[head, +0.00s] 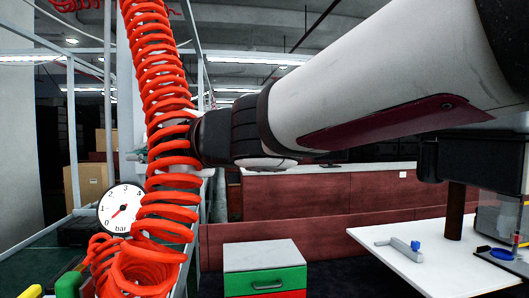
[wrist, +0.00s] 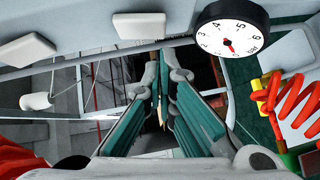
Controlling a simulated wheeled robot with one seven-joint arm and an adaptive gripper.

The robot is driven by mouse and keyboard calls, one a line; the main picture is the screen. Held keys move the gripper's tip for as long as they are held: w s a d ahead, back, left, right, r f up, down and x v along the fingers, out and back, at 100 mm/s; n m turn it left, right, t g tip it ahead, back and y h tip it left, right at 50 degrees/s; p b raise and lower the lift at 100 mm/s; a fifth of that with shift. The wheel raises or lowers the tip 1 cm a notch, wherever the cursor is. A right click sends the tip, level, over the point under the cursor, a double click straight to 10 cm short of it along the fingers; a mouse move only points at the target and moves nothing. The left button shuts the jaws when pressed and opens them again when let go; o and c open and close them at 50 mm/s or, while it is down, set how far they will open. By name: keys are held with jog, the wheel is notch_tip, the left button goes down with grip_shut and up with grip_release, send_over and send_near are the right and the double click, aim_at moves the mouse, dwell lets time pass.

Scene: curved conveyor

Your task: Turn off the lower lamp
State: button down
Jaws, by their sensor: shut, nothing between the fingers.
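In the wrist view, my gripper (wrist: 160,80) is shut and empty, its teal-padded fingers pointing up the picture. In the head view its fingers are hidden behind the red coiled hose. A pale panel fills the top left of the wrist view, with two light rectangular parts on it, a left one (wrist: 26,50) and a right one (wrist: 139,26). A small white fitting (wrist: 37,102) hangs below the left one. My fingertips appear below the panel, and I cannot tell contact. I cannot tell which of these, if any, is the lower lamp or its switch.
The red coiled hose (head: 166,98) hangs in front of my wrist, beside a round pressure gauge (head: 122,207). Grey frame posts stand at left. A white table (head: 440,262) holds small tools at right. A drawer cabinet (head: 262,256) stands low in the middle.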

jog(key=shift+w+a+f, duration=0.15)
jog(key=shift+w+a, duration=0.1)
jog(key=shift+w, duration=0.4)
jog(key=shift+b, duration=0.3)
